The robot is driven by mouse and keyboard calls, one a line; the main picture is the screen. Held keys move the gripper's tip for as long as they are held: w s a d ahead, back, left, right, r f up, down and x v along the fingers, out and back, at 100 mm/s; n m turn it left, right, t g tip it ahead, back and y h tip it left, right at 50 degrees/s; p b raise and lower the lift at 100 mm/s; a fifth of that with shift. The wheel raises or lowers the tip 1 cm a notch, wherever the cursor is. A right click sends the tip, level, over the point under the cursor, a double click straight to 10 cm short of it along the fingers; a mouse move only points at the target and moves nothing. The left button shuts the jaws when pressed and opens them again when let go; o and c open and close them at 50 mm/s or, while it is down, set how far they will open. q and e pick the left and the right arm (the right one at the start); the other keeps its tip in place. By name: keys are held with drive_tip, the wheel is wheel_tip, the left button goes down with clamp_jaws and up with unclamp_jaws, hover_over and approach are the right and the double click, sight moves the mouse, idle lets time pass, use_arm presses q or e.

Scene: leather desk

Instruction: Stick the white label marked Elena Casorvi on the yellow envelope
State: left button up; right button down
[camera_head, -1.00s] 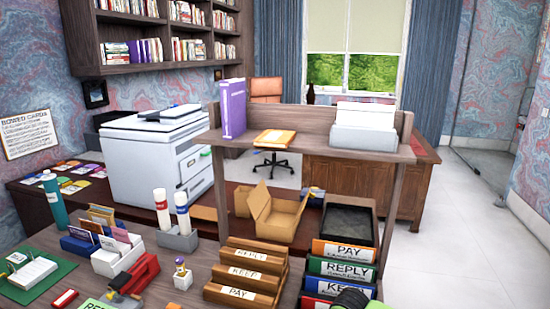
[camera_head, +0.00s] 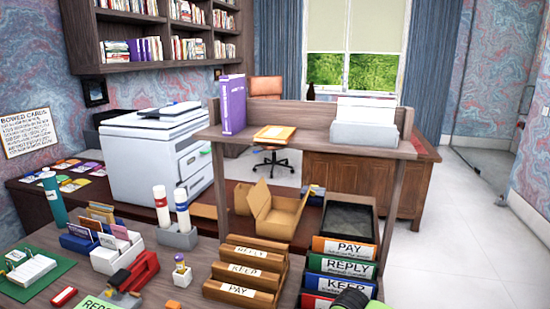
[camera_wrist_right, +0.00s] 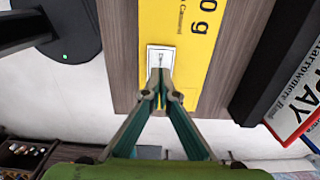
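In the right wrist view, a yellow paper item (camera_wrist_right: 215,60) with large black print lies on a wooden surface. A small white label (camera_wrist_right: 160,56) with a dark mark sits over its left part; the name is too small to read. My right gripper (camera_wrist_right: 160,76) has its green fingertips nearly together at the label's near edge, seemingly pinching it. Whether the label touches the yellow paper is unclear. In the head view, a yellow-orange envelope (camera_head: 274,133) lies on the raised shelf. My left gripper is out of view.
Beside the yellow item is a black edge (camera_wrist_right: 262,75) and a PAY sign (camera_wrist_right: 300,90). The head view shows PAY, REPLY and KEEP trays (camera_head: 340,268), wooden sorters (camera_head: 245,272), a cardboard box (camera_head: 277,212), a purple binder (camera_head: 232,104) and a white letter holder (camera_head: 364,132) on the shelf.

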drive_tip(key=shift+f+b, duration=1)
drive_tip(key=shift+f, duration=0.05)
idle(0.9)
idle(0.5)
drive_tip(key=shift+r+p, duration=1.95)
drive_tip(key=shift+r, duration=1.65)
drive_tip(key=shift+f, duration=0.1)
